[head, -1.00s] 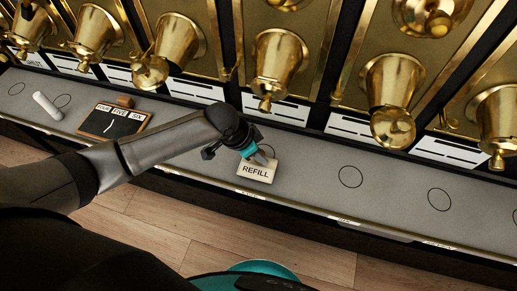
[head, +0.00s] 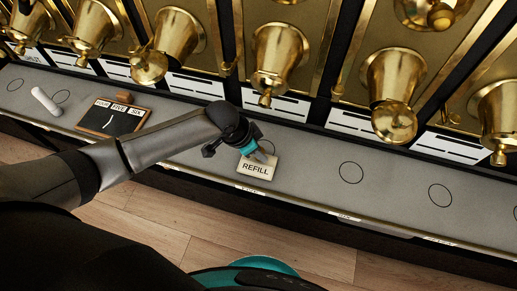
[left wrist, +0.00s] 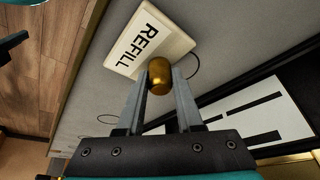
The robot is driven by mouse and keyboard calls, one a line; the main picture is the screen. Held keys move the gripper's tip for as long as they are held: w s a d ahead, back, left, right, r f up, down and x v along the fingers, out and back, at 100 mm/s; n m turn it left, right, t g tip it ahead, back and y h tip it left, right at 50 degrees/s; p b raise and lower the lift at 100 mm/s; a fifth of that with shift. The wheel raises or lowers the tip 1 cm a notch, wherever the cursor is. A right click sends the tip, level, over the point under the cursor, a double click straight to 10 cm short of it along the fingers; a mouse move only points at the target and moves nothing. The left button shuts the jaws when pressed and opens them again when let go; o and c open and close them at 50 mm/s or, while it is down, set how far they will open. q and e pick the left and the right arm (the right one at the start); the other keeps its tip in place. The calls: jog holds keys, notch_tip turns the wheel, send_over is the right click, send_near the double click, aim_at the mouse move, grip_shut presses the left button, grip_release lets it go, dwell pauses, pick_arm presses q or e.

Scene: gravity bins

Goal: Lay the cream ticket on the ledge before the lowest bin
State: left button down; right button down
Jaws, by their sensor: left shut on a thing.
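The cream ticket (head: 257,168) reads REFILL and lies at or just above the grey ledge (head: 310,185); I cannot tell whether it touches. It also shows in the left wrist view (left wrist: 147,40), partly over a black circle outline. A small brass knob (left wrist: 160,76) stands on it. My left gripper (head: 262,154) is shut on this knob, its two fingers on either side in the left wrist view (left wrist: 158,90). Brass bins, such as one in the middle (head: 279,58), line the wall behind the ledge. My right gripper is not in view.
Black circle outlines (head: 350,173) mark the ledge, which is free to the right of the ticket. A small blackboard (head: 113,120) with FOUR, FIVE and SIX tags and a white stick (head: 46,101) lie left. White label cards (head: 366,130) sit under the bins. Wooden floor (head: 180,239) lies below.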

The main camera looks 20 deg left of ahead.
pick_arm(q)
jog(key=shift+f, duration=0.2)
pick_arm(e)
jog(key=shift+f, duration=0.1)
pick_arm(q)
jog(key=shift+c, duration=2.4)
grip_release()
jog(key=shift+s+a+r, duration=0.1)
jog(key=shift+r, duration=0.2)
jog(key=p+v, duration=0.6)
jog(key=v, duration=0.8)
jog(key=shift+r, duration=0.25)
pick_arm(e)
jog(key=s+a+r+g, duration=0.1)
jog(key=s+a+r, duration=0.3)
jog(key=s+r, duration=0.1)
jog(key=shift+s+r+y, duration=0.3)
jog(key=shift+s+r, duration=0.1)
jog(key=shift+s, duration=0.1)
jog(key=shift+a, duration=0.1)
